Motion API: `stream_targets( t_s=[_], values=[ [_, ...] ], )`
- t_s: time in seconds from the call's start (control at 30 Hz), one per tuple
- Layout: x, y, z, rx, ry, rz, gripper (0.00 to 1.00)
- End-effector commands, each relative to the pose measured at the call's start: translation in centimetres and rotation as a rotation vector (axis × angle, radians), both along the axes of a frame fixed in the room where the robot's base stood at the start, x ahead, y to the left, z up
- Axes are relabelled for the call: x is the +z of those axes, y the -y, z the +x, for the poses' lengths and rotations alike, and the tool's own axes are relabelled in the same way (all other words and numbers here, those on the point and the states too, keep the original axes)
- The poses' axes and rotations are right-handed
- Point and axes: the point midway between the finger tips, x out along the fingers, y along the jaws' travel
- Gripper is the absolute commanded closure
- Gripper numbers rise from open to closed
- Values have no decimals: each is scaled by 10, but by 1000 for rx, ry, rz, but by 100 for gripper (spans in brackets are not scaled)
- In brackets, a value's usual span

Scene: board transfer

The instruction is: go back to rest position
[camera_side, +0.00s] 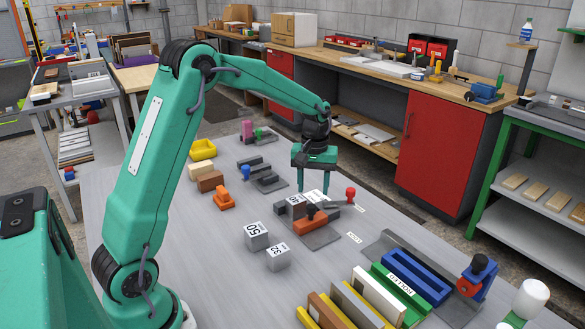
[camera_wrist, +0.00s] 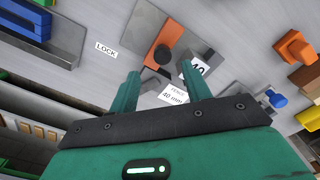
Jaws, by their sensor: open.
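My gripper (camera_side: 313,187) is open and points down over the clamp fixture in the middle of the grey table (camera_side: 205,250). The fixture has an orange block (camera_side: 309,222) with a dark knob, and a grey block marked 40 (camera_side: 295,206). The wrist view shows the orange block (camera_wrist: 166,35), the 40 block (camera_wrist: 203,64) and a white "FENCE 40 mm" label (camera_wrist: 173,95) close to the fingers. Whether the fingers touch anything is unclear.
Two grey numbered cubes, one marked 50 (camera_side: 256,237), stand in front of the fixture. A red knob (camera_side: 350,194) stands to its right. A blue block (camera_side: 414,278) and several coloured bars lie front right.

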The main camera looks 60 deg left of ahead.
Motion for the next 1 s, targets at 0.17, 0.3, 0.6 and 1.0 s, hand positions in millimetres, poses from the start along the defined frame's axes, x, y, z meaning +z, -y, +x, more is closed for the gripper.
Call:
stream_targets(
  t_s=[0.17, 0.3, 0.6, 1.0],
  values=[
    [14, 0, 0, -1, 2, 1, 52],
    [17, 0, 0, -1, 0, 0, 52],
    [17, 1, 0, -2, 2, 1, 52],
    [54, 21, -26, -101, 65, 17, 52]
  ],
)
